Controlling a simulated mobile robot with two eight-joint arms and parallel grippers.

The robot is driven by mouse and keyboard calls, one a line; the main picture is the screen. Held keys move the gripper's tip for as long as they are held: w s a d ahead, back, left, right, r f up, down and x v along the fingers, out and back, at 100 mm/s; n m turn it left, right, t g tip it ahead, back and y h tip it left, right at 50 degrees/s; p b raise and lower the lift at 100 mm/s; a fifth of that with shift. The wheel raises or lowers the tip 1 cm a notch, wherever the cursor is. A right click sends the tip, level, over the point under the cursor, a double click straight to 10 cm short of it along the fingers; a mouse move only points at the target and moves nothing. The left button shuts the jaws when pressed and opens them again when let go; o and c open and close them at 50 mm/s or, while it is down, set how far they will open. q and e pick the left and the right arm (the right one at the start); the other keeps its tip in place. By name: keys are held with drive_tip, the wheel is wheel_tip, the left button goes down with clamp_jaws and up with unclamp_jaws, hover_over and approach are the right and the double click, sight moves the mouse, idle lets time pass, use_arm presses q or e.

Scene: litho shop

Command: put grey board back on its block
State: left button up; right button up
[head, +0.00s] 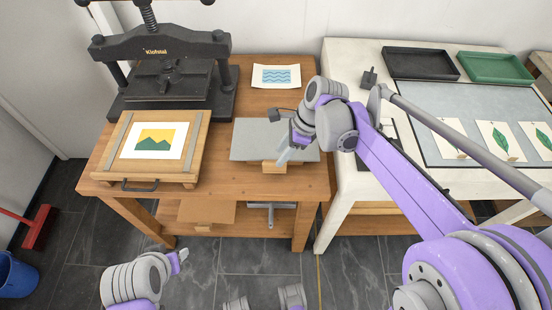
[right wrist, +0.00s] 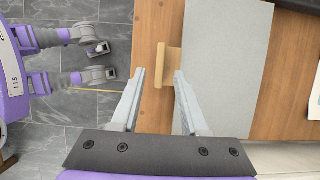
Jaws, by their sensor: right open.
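The grey board (head: 252,142) lies flat at the front right of the wooden table, and fills the upper middle of the right wrist view (right wrist: 228,55). A light wooden piece (head: 274,167) sticks out from its front edge. It looks T-shaped in the right wrist view (right wrist: 160,66); I cannot tell whether it belongs to the board or to a block under it. My right gripper (head: 284,155) is open and empty above this piece, with its fingertips on either side of it (right wrist: 158,74). My left gripper (head: 182,257) hangs low before the table; its jaw state is unclear.
A black press (head: 160,45) stands at the back left. In front of it is a wooden frame (head: 116,148) with a yellow and green print. A blue wave print (head: 276,76) lies behind the board. A white table (head: 345,180) with trays and leaf prints stands right.

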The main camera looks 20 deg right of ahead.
drive_tip(key=w+v, duration=0.1)
drive_tip(key=v, duration=0.5)
drive_tip(key=s+f+n+t+h, duration=0.1)
drive_tip(key=s+f+n, duration=0.2)
drive_tip(key=s+n, duration=0.3)
drive_tip(key=s+d+f+n+t+h, duration=0.1)
drive_tip(key=s+f+n+h, duration=0.1)
drive_tip(key=s+n, duration=0.4)
drive_tip(key=s+f+n+t+h, duration=0.1)
drive_tip(key=s+f+n, duration=0.3)
drive_tip(key=n, duration=0.5)
drive_tip(key=s, duration=0.2)
drive_tip(key=shift+s+d+f+t+p, duration=0.2)
drive_tip(key=shift+s+t+p, duration=0.1)
drive_tip(key=r+p, duration=0.2)
drive_tip(key=w+r+p, duration=0.1)
drive_tip(key=r+p, duration=0.1)
drive_tip(key=r, duration=0.1)
drive_tip(key=shift+r+p, duration=0.25)
drive_tip(key=shift+p, duration=0.15)
